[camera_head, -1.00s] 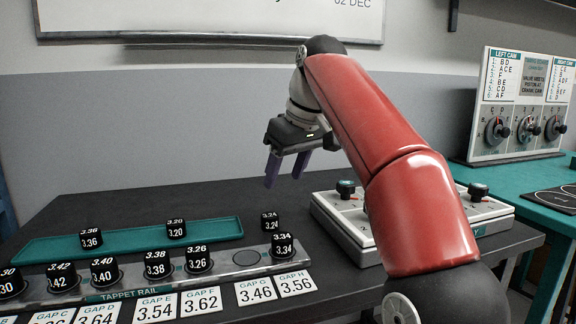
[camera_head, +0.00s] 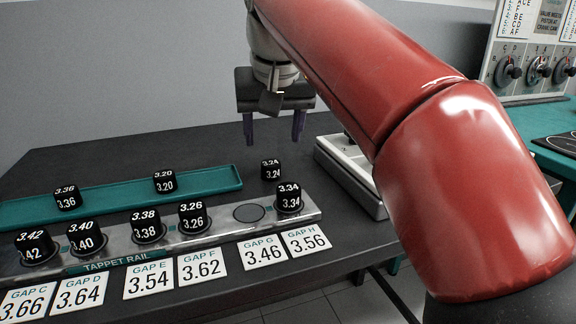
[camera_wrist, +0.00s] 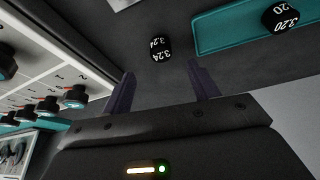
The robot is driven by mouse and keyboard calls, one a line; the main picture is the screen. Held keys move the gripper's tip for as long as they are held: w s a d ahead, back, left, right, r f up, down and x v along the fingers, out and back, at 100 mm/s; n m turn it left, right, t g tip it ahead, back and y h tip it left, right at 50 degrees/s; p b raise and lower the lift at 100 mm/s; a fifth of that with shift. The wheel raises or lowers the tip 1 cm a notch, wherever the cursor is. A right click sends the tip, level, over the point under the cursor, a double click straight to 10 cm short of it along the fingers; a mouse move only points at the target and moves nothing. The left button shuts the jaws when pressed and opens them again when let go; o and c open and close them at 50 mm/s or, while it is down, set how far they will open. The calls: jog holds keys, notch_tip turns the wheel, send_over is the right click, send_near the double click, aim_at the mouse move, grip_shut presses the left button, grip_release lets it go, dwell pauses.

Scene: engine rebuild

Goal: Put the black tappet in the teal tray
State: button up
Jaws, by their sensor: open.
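A black tappet (camera_head: 271,170) marked 3.24 stands on the dark bench, to the right of the teal tray and behind the rail. It also shows in the wrist view (camera_wrist: 160,48), beyond and between my fingertips. The teal tray (camera_head: 219,182) lies along the back left and holds two black tappets, 3.36 (camera_head: 67,198) and 3.20 (camera_head: 165,182); its end shows in the wrist view (camera_wrist: 215,32). My gripper (camera_head: 273,142) is open and empty, pointing down above the bench by the 3.24 tappet, not touching it.
The tappet rail (camera_head: 110,258) runs along the front with several black tappets in it and one empty round seat (camera_head: 249,213). Gap cards (camera_head: 264,252) lie in front. A grey box with black knobs (camera_wrist: 60,92) stands to the right. The bench behind the tray is clear.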

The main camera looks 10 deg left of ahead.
aim_at(271, 163)
jog(key=b+x, duration=0.1)
jog(key=x, duration=0.6)
jog(key=shift+w+a+f, duration=0.15)
jog(key=shift+w, duration=0.05)
jog(key=c, duration=1.2)
jog(key=shift+o, duration=0.2)
